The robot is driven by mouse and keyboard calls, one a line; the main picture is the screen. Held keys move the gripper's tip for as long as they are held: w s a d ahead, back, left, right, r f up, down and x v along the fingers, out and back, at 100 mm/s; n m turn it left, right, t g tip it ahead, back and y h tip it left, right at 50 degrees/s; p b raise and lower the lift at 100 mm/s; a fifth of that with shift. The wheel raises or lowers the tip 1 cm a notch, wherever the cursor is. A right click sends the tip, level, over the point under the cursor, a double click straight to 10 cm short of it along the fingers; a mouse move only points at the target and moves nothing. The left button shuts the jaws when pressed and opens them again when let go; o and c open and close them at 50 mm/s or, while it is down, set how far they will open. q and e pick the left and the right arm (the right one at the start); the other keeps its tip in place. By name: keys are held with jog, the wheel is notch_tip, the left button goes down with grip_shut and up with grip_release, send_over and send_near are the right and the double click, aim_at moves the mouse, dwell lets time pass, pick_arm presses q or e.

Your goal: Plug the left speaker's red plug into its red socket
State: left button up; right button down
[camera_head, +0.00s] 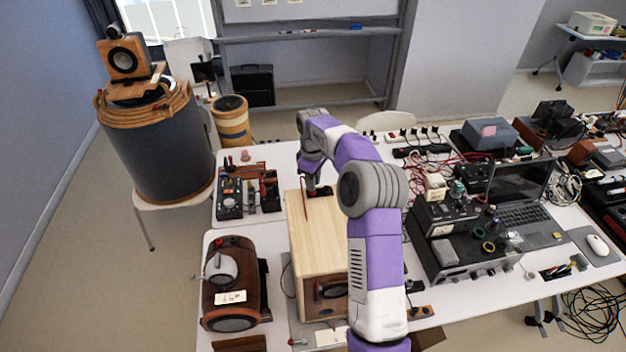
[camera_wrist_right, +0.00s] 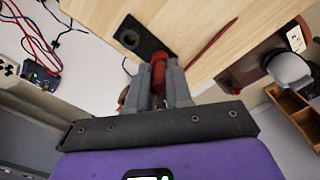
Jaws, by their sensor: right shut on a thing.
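The light-wood speaker (camera_head: 318,235) stands on the white table in the middle of the head view, and its pale panel fills the top of the wrist view (camera_wrist_right: 215,20). A black socket plate (camera_wrist_right: 148,40) with one visible round hole is set in that panel. My right gripper (camera_head: 311,190) is over the speaker's far end. In the wrist view its fingers (camera_wrist_right: 158,88) are shut on the red plug (camera_wrist_right: 159,70). The plug's tip is at the plate's lower right end; I cannot tell whether it is inserted. The red socket itself is hidden. My left gripper is out of view.
A red strip, likely cable (camera_wrist_right: 212,50), crosses the wood beside the gripper. Black equipment (camera_head: 455,245) and a laptop (camera_head: 520,190) crowd the right.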

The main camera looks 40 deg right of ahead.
jog(key=shift+f, duration=0.45)
jog(key=c, duration=1)
grip_release()
jog(key=shift+r, duration=0.1)
jog(key=shift+o, duration=0.2)
jog(key=shift+r, duration=0.15)
jog(key=shift+r+p, duration=2.1)
jog(key=shift+r, duration=1.55)
